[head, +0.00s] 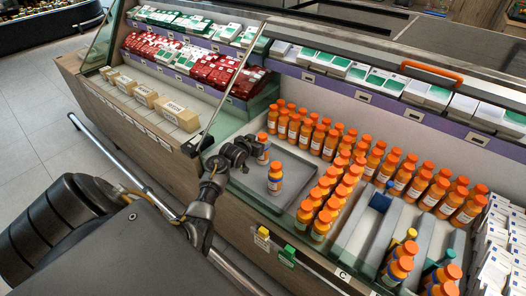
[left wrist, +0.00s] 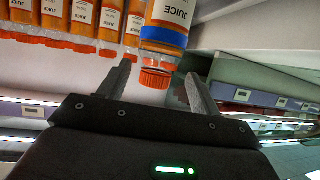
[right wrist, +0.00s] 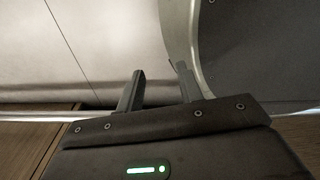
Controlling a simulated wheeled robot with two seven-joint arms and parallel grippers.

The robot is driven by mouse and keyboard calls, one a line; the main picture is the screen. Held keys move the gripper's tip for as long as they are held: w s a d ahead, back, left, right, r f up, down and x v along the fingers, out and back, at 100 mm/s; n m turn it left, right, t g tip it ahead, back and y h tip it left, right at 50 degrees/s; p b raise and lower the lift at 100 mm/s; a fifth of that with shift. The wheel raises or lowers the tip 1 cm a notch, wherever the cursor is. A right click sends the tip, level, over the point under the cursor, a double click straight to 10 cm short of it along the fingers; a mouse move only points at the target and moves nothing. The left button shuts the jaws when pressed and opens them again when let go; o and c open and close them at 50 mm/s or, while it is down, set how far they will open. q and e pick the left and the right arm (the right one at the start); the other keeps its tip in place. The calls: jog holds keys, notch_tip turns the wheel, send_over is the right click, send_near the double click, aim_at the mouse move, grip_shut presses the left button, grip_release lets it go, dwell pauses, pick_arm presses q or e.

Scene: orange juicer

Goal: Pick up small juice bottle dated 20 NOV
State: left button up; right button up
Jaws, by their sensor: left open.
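Small orange juice bottles with white labels stand in the case. One bottle (head: 263,156) is right beside my left gripper (head: 240,152) in the head view, and another (head: 275,179) stands alone on the grey tray just in front. In the left wrist view a juice bottle (left wrist: 166,24), upside down in the picture, has its orange cap (left wrist: 155,78) between the parted fingers of my left gripper (left wrist: 158,70). The gripper is open, with gaps beside the cap. My right gripper (right wrist: 159,72) is open and empty in the right wrist view. No date is readable.
A grey tray (head: 294,165) has bare room around the lone bottle. Many bottles (head: 322,222) stand in rows behind and to the right. A glass panel (head: 232,85) and cartons (head: 350,70) lie left and behind. A metal rail (head: 130,170) runs along the front.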

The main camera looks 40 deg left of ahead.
pick_arm(q)
jog(key=shift+x, duration=2.6)
jog(key=shift+d+r, duration=0.1)
jog(key=shift+d, duration=0.1)
jog(key=shift+c, duration=0.3)
grip_shut()
